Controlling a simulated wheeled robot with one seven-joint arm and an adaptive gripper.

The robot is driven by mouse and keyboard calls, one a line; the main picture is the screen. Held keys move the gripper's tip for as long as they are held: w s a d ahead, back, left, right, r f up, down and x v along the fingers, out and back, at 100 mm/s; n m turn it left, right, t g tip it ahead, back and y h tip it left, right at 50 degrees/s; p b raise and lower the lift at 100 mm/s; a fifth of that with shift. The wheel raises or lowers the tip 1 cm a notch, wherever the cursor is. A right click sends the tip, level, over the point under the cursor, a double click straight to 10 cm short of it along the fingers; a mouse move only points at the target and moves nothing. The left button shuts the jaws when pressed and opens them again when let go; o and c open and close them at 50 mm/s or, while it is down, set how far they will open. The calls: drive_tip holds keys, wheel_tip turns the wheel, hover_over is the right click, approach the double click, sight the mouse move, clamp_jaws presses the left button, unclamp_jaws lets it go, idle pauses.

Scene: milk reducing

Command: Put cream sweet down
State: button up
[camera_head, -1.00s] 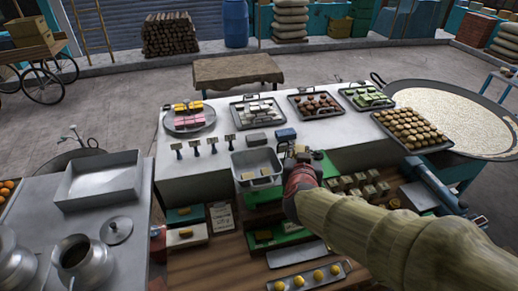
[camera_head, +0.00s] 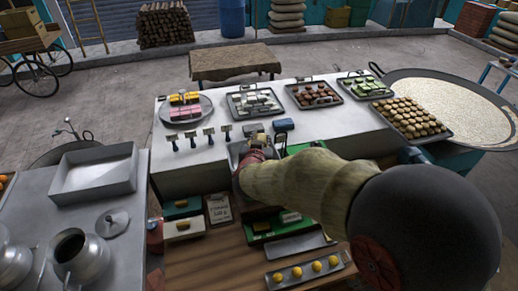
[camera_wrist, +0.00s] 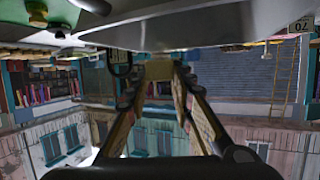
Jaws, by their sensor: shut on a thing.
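My gripper (camera_head: 257,143) is over the small grey metal pan (camera_head: 236,147) at the front middle of the white counter, and my arm hides most of the pan. In the wrist view my two fingers reach toward a small tan-cream piece, the cream sweet (camera_wrist: 159,70), and are shut on it. I cannot tell whether the sweet touches the pan. The wrist view looks upside down, with a pale surface across its top.
Behind stand a round plate of pink and yellow sweets (camera_head: 186,109), a tray of white sweets (camera_head: 254,103) and a tray of brown sweets (camera_head: 314,95). A large empty tray (camera_head: 97,172) is at left.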

drive_tip(key=f, duration=0.4)
drive_tip(key=shift+w+a+b, duration=0.3)
drive_tip(key=shift+a, duration=0.05)
drive_tip(key=shift+f, duration=0.1)
drive_tip(key=shift+f, duration=0.35)
drive_tip(key=shift+f+b, duration=0.2)
drive_tip(key=shift+b, duration=0.1)
